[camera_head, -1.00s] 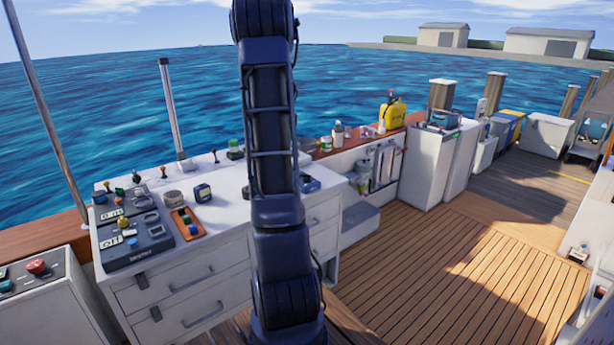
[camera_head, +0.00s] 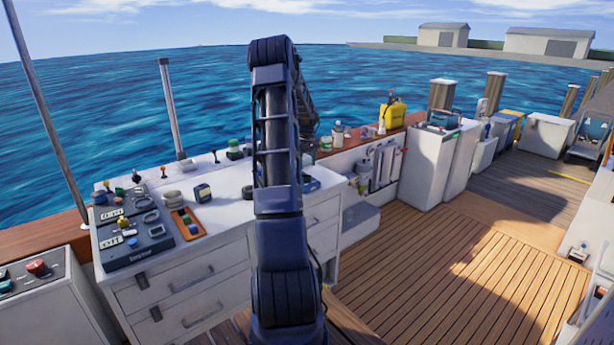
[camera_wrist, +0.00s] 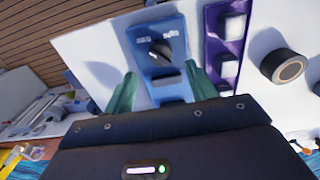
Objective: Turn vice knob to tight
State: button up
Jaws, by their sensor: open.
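A black round knob (camera_wrist: 160,50) sits on the face of a blue box (camera_wrist: 165,73) in the wrist view. White markings too blurred to read lie beyond the knob. My gripper (camera_wrist: 160,69) is open, with its two green fingers apart on either side of the box's near part. The knob lies between and slightly beyond the fingertips in the picture. Nothing is held, and I cannot tell whether a finger touches the box. In the head view my arm covers the middle of the counter, and my gripper and the knob cannot be made out.
Beside the box are a purple tray (camera_wrist: 211,65) with white blocks and a dark cylinder (camera_wrist: 283,66). In the head view the white counter (camera_head: 222,217) carries a control panel (camera_head: 128,230) and an orange tray (camera_head: 186,223) at left. The wooden deck (camera_head: 430,260) at right is open.

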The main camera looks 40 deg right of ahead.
aim_at(307, 178)
jog(key=shift+f, duration=3.15)
jog(key=shift+c, duration=0.3)
jog(key=c, duration=0.9)
